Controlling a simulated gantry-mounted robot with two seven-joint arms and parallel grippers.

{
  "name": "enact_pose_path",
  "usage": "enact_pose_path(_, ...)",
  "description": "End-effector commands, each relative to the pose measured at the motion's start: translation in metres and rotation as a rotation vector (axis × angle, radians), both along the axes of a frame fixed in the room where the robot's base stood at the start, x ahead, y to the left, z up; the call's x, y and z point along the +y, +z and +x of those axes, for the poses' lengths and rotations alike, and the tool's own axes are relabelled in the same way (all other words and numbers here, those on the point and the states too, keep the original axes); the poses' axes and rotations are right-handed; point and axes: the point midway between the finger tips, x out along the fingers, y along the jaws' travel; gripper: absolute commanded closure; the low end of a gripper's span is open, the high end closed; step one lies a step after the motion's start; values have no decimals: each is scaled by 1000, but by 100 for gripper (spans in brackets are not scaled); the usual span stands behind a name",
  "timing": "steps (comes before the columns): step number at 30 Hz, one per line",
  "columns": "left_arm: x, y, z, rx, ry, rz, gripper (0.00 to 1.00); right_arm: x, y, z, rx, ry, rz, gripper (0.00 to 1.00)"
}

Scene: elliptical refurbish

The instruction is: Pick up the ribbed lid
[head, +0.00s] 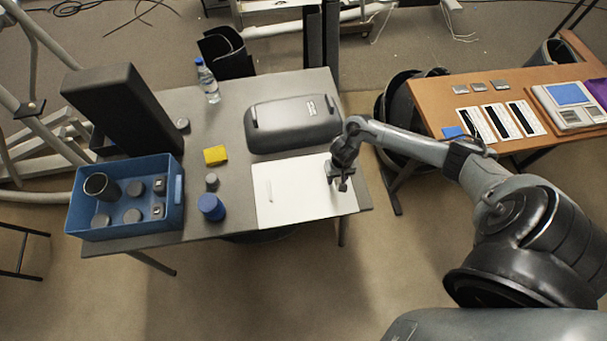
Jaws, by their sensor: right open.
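A short round blue piece (211,207), which may be the ribbed lid, sits on the grey table near its front edge, right of the blue bin; ribs are too small to make out. A small grey round piece (212,181) stands just behind it. My right gripper (343,184) is open and points down at the right edge of the white board, well to the right of the blue piece. It holds nothing that I can see. My left gripper is not in view.
The blue bin (177,205) holds a dark cup and several grey parts. A yellow block (215,155), a large dark grey cover (292,124) and a water bottle (207,81) stand behind. The white board (305,190) is mostly clear.

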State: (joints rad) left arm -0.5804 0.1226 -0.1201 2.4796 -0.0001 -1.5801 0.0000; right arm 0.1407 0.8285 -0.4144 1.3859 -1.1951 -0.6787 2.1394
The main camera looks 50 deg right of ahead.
Motion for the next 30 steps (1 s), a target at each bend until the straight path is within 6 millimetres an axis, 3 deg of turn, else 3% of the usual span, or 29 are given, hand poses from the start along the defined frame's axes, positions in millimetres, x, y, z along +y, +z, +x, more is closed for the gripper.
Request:
enact_pose_path(1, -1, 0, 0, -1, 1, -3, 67, 0, 0, 0, 0, 0, 0, 57)
enact_pose_path(10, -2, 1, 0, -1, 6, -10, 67, 0, 0, 0, 0, 0, 0, 100)
enact_pose_path(24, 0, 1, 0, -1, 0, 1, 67, 0, 1, 0, -1, 0, 0, 100)
enact_pose_path(30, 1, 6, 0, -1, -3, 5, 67, 0, 11, 1, -3, 1, 0, 100)
